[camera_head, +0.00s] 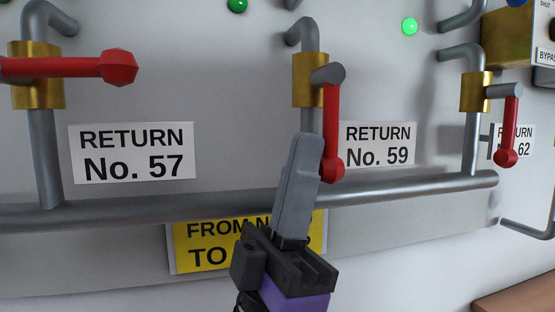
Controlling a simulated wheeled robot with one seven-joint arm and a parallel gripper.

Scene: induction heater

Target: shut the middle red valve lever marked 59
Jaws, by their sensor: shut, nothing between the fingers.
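The middle red valve lever (331,125) hangs straight down, in line with its vertical pipe, from a brass valve body (307,80). The label "RETURN No. 59" (378,145) is just to its right. My gripper (305,145) is shut and empty, pointing up from the bottom middle. Its fingertips are just left of the lever's lower end and overlap it slightly in the picture. I cannot tell whether they touch. The fingers hide part of the vertical pipe under the valve.
The left red lever (75,67), by the No. 57 label (132,152), is horizontal. The right red lever (511,130), by the No. 62 label, hangs down. A grey horizontal pipe (405,188) runs below. My gripper partly covers a yellow sign (200,245).

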